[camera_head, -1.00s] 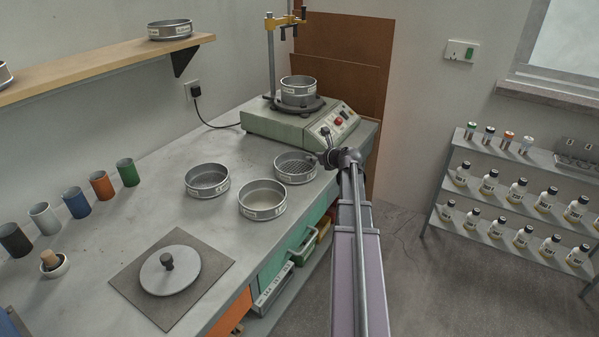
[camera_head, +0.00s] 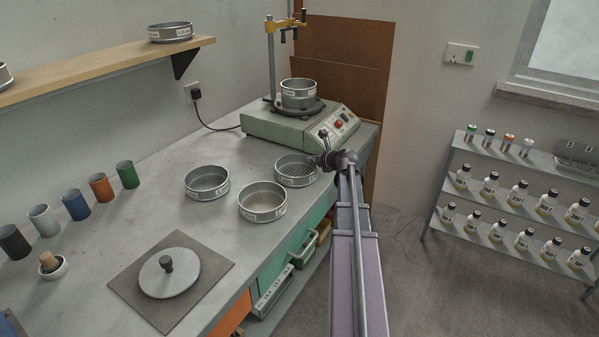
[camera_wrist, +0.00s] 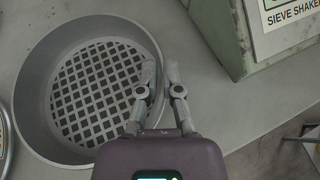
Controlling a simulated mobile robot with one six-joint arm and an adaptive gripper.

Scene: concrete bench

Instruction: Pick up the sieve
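The nearest fit to the named sieve is a round grey metal sieve (camera_head: 297,184) with a coarse square mesh, flat on the bench in front of the shaker. It fills the left of the wrist view (camera_wrist: 28,85). My gripper (camera_head: 318,161) is at its right rim in the head view. In the wrist view, my gripper (camera_wrist: 160,70) has one finger over the inside of the sieve and one outside, with the rim between them. The fingertips are close together. Whether they press on the rim cannot be told.
Two more sieves, one left (camera_head: 207,182) and one in front (camera_head: 262,202), stand close by. The green sieve shaker (camera_head: 280,125) stands just behind, with a sieve (camera_head: 298,94) on it. A lidded disc (camera_head: 185,277) lies on a mat at the front.

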